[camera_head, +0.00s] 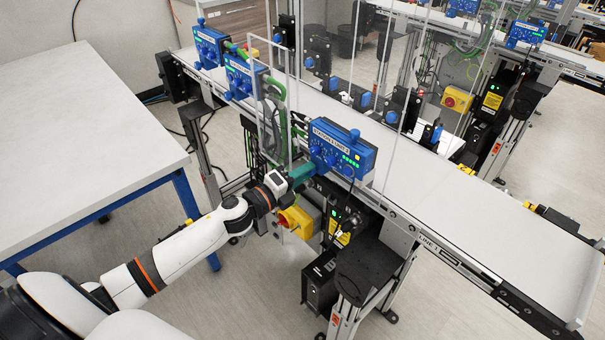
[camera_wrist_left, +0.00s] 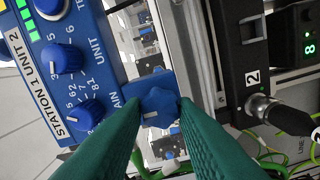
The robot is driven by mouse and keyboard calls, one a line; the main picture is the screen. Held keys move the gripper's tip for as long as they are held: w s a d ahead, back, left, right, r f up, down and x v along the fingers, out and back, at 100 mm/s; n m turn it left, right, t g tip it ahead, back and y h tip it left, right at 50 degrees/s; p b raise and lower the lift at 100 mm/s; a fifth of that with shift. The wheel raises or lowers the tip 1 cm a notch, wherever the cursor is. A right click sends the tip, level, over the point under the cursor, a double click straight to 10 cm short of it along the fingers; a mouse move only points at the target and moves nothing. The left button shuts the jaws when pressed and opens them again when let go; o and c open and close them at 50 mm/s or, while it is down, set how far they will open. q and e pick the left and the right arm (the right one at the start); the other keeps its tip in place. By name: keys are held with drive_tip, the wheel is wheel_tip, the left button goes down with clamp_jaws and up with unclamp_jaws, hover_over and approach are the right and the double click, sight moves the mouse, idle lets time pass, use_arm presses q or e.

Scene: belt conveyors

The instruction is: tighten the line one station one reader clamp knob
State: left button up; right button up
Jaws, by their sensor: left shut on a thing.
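In the head view a blue reader box (camera_head: 343,148) with several knobs and green lights stands at the near edge of the line 1 belt. In the left wrist view the box (camera_wrist_left: 55,100) carries a label ending "UNIT 2" and round blue knobs. My left gripper (camera_head: 307,171) has green fingers, which meet the lower left side of the box. In the left wrist view the gripper (camera_wrist_left: 158,112) is shut on a lobed blue knob (camera_wrist_left: 157,101) beside the box face. The fingers cover part of that knob. My right gripper is out of view.
A yellow and red switch box (camera_head: 298,220) hangs below my left wrist. A clear panel stands along the belt (camera_head: 440,185). A grey table (camera_head: 75,150) fills the left. In the wrist view a black connector (camera_wrist_left: 290,118) and green cables are close to the fingers.

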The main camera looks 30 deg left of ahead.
use_arm(q)
drive_tip(key=o, duration=1)
drive_tip(key=shift+b+v, duration=1.65)
drive_tip(key=shift+v, duration=4.35)
